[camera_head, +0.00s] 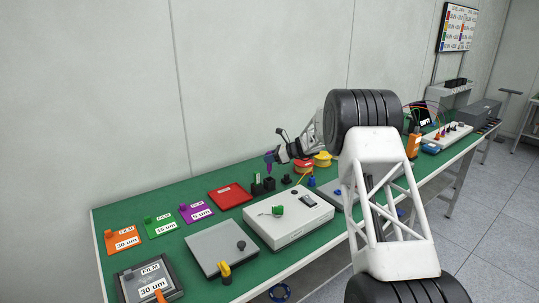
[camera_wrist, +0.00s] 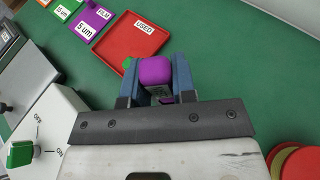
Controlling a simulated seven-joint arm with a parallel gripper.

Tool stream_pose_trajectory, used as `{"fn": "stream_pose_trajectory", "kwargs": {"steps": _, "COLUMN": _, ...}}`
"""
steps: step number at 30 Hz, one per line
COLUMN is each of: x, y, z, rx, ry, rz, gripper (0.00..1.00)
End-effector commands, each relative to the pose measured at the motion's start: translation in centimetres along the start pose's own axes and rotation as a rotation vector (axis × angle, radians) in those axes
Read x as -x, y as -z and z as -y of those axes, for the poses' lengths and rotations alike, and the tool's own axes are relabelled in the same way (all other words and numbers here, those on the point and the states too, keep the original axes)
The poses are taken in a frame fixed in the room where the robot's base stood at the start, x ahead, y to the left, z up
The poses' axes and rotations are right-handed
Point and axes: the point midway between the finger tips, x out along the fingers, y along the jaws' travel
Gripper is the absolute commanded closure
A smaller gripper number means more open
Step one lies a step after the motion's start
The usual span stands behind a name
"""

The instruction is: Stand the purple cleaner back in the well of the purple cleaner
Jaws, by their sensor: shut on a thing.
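The purple cleaner (camera_wrist: 155,72) is between the two blue-grey fingers of my gripper (camera_wrist: 154,62) in the wrist view. The gripper is shut on it. In the head view the purple cleaner (camera_head: 269,157) is at the tip of my gripper (camera_head: 274,157), in the air over a group of small black holders at the back of the bench. A black holder (camera_head: 269,184) is below it, apart from the cleaner; I cannot read which well it is. A green-topped piece (camera_head: 257,178) stands in the holder to its left and also shows in the wrist view (camera_wrist: 127,63).
A red tray (camera_head: 230,195) marked USED lies left of the holders. A white machine (camera_head: 288,220) with a green knob stands in front. Red and yellow spools (camera_head: 322,160) are to the right. Film plates lie at the far left.

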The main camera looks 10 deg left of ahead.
Motion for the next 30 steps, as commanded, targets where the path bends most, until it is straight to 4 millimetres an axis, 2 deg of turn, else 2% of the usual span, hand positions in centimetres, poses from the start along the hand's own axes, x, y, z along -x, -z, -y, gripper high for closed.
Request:
{"fn": "stream_pose_trajectory", "kwargs": {"steps": 12, "x": -0.9, "y": 2.1, "z": 0.0, "rx": 0.0, "ry": 0.0, "rz": 0.0, "gripper": 0.98}}
{"fn": "stream_pose_trajectory", "kwargs": {"steps": 30, "x": -1.0, "y": 2.5, "z": 0.0, "rx": 0.001, "ry": 0.0, "rz": 0.0, "gripper": 0.98}}
